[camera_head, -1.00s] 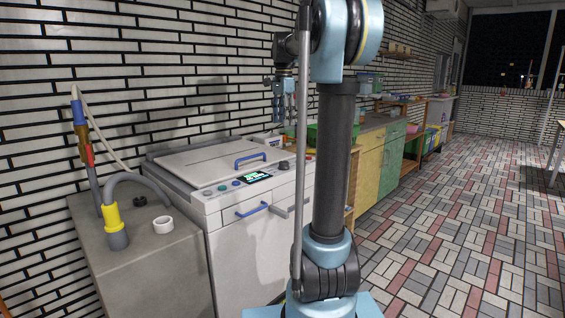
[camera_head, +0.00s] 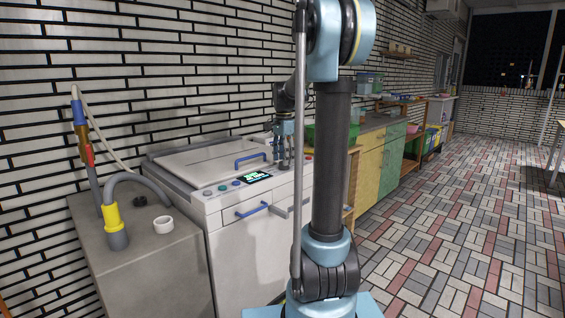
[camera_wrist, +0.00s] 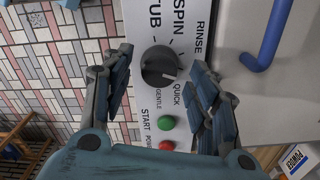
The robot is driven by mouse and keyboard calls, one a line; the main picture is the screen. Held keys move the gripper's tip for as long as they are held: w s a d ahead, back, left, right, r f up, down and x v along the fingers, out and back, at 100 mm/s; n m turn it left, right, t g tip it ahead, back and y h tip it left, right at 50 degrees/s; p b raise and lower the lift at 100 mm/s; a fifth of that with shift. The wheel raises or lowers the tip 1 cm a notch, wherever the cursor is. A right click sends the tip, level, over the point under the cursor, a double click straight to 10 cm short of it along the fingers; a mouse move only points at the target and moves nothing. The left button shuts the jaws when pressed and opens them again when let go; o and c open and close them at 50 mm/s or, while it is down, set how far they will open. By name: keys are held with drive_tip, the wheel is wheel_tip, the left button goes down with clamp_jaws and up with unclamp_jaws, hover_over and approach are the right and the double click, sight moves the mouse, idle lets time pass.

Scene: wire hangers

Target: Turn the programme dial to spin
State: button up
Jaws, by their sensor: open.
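The programme dial (camera_wrist: 159,66) is a dark round knob on the machine's pale control panel, seen in the wrist view. Labels around it read TUB, SPIN, RINSE, QUICK and GENTLE. A light mark on the knob's edge lies on the QUICK side. My gripper (camera_wrist: 160,72) is open, with one finger to each side of the dial; I cannot tell whether either touches it. In the head view my gripper (camera_head: 283,160) is low over the right part of the panel on the white washing machine (camera_head: 235,205), and the dial is hidden behind it.
A green START button (camera_wrist: 166,122) and a red button (camera_wrist: 168,145) sit close to the dial. A blue handle (camera_wrist: 268,38) stands on the lid nearby. A lit display (camera_head: 257,176) is left of my gripper. A grey cabinet with hoses (camera_head: 117,232) stands further left.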

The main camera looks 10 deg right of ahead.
drive_tip(key=shift+f, duration=0.75)
drive_tip(key=shift+c, duration=0.3)
drive_tip(key=c, duration=1)
